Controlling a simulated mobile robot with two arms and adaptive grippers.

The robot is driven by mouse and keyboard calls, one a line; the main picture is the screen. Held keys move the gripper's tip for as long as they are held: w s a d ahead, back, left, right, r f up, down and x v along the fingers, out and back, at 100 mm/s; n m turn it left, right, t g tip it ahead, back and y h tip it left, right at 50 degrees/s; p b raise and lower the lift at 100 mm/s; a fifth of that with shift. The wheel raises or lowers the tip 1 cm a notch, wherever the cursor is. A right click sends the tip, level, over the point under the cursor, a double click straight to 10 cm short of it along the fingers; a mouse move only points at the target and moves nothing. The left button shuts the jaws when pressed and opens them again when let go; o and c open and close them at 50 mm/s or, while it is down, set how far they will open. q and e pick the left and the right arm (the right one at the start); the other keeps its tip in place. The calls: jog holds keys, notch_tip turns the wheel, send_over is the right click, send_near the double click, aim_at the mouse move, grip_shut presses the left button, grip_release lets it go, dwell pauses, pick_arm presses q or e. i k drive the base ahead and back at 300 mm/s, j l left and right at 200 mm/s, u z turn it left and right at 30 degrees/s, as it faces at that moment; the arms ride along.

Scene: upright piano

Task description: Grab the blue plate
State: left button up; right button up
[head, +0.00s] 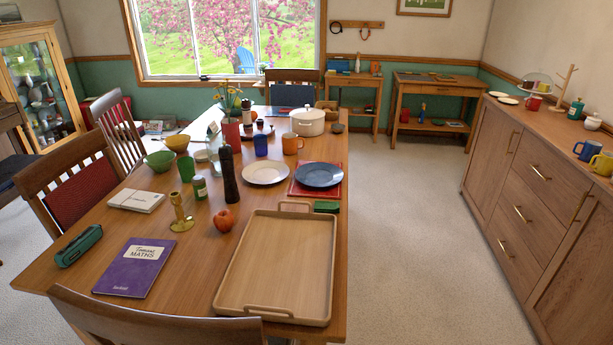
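The blue plate (318,176) lies on a red mat (300,191) near the right edge of the wooden dining table (190,255). It looks flat and empty. A white plate (266,172) sits just left of it, very close to its rim. Neither of my grippers shows in the head view.
A wooden tray (277,262) lies in front of the blue plate, with a green item (326,207) between them. A dark pepper mill (229,175) and orange mug (292,143) stand nearby. Chairs line the left. Open floor (405,240) lies right, before the sideboard (540,185).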

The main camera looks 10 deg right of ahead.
aim_at(315, 174)
jog(key=i+l+u, duration=0.1)
jog(key=l, duration=0.25)
jog(key=i+l, duration=0.3)
jog(key=i+l+u, duration=0.15)
jog(key=l, duration=0.2)
jog(key=i, duration=0.05)
